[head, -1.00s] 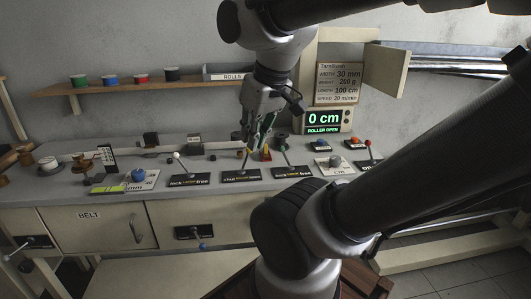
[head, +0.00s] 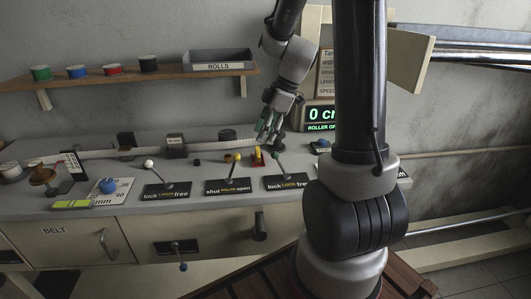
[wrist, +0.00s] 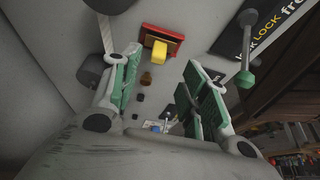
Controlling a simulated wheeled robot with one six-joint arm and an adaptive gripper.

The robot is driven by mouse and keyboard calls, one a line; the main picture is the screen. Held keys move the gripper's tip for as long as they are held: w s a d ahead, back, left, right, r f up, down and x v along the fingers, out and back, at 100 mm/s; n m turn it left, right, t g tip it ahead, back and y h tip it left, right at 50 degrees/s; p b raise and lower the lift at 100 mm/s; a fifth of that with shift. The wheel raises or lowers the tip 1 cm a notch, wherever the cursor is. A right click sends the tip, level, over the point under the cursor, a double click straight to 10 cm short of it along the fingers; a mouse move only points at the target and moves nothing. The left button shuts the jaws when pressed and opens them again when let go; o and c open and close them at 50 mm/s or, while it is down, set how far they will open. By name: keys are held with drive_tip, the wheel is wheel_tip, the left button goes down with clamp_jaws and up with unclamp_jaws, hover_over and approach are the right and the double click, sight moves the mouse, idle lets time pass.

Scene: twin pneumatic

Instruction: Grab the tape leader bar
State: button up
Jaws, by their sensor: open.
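My gripper (head: 268,132) is open and empty, with its green-padded fingers hanging over the bench. In the wrist view my gripper (wrist: 160,65) has its two fingers spread wide. A red bar with a yellow block (wrist: 160,46) lies beyond and between the fingertips, apart from them. In the head view the red and yellow piece (head: 257,157) stands on the bench just below and left of the fingers. I cannot tell for sure whether this is the tape leader bar. A pale tape strip (head: 225,136) runs along the back of the bench.
Levers with black lock/free plates (head: 287,182) line the bench front; a green-tipped lever (wrist: 245,79) stands close to the right finger. A dark roller (wrist: 90,71) is by the left finger. A lit display (head: 320,115) is behind. A shelf with rolls (head: 190,72) is on the wall.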

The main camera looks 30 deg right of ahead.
sight(258, 147)
drive_tip(key=x, duration=0.6)
drive_tip(key=shift+w+a+f, duration=0.1)
drive_tip(key=shift+w+f, duration=0.1)
drive_tip(key=shift+f, duration=0.2)
drive_tip(key=shift+c, duration=0.4)
clamp_jaws()
